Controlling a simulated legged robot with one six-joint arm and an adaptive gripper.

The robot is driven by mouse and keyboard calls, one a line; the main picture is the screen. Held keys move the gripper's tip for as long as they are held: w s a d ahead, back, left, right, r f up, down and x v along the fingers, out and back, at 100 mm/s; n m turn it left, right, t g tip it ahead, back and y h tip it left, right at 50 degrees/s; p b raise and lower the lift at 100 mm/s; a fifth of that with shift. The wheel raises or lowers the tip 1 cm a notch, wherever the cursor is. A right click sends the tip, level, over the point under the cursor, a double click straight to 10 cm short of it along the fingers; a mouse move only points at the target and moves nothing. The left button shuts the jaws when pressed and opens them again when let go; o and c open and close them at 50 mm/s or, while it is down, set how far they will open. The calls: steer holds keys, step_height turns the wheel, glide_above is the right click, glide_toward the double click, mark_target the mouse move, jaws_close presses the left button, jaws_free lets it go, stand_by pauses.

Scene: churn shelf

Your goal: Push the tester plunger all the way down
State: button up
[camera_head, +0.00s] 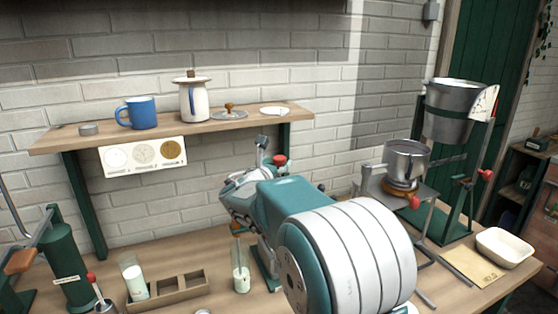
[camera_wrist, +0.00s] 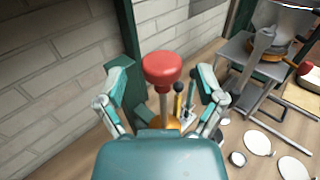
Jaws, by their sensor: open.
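The tester plunger's round red knob (camera_wrist: 161,70) shows in the wrist view on a thin upright rod, with a brass-coloured part (camera_wrist: 165,123) low on the rod. My gripper (camera_wrist: 161,99) is open, with one finger on each side of the rod and a gap on both sides. The knob stands above and beyond the gripper body, which hides the lower part of the tester. In the head view the red knob (camera_head: 279,160) shows just behind my gripper (camera_head: 248,182).
A wall shelf (camera_head: 210,121) holds a blue mug (camera_head: 137,113) and a white pot (camera_head: 194,100). On the bench are a wooden rack (camera_head: 180,286) and a glass of milk (camera_head: 241,278). A metal pot on a stand (camera_head: 405,160) and a white tray (camera_head: 505,247) are at the right.

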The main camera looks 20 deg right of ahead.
steer(key=shift+x, duration=1.05)
jaws_close()
steer(key=shift+f, duration=3.55)
jaws_free()
steer(key=shift+a+r, duration=0.1)
